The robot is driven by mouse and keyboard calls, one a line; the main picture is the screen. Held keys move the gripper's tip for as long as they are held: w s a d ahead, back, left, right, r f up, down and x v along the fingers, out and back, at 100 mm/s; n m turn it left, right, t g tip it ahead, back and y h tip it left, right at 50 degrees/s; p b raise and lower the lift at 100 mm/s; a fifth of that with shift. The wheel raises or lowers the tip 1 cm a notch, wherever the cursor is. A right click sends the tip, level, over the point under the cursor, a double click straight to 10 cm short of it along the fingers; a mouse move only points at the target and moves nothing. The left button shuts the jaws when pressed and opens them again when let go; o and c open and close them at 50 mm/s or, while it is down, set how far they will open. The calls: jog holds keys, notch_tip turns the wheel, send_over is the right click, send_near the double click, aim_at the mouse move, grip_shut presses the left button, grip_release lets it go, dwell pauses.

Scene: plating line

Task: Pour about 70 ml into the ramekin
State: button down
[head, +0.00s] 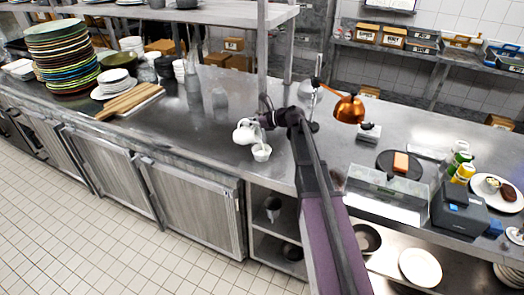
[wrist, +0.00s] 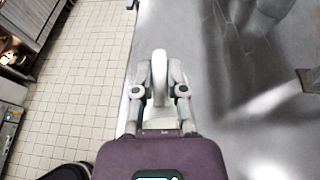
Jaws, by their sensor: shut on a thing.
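A small white jug (head: 244,132) is in my gripper (head: 258,121), held above the steel counter and looking tilted. The white ramekin (head: 261,153) stands on the counter, just below and to the right of the jug in the head view. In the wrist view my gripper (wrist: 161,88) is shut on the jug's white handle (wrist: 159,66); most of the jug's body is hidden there. I cannot make out a stream or how full the ramekin is.
The steel counter (head: 205,135) is clear left of the jug. A wooden board (head: 130,101) and stacked plates (head: 62,50) stand further left. A copper heat lamp (head: 349,109) and a glass guard (head: 385,195) are right of my arm. The counter's front edge is close to the ramekin.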

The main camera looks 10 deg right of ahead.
jog(key=shift+d, duration=0.1)
jog(key=shift+s+d+f+t+y+b, duration=0.3)
jog(key=shift+d+t+y+b, duration=0.35)
jog(key=shift+b, duration=0.95)
jog(key=shift+w+a+r+g+p, duration=0.15)
jog(key=shift+a+r+g+p, duration=0.25)
jog(key=shift+p, duration=0.4)
jog(key=shift+w+a+r+h+p, duration=0.2)
jog(key=shift+a+r+h+p, duration=0.3)
jog(key=shift+p, duration=0.7)
jog(key=shift+w+a+f+g+h+p, duration=0.4)
jog(key=shift+f+g+h+p, duration=0.25)
jog(key=shift+h+p, duration=0.2)
jog(key=shift+f, duration=0.2)
jog(key=shift+a+r+p, duration=0.15)
jog(key=shift+r+p, duration=0.05)
jog(key=shift+p, duration=0.1)
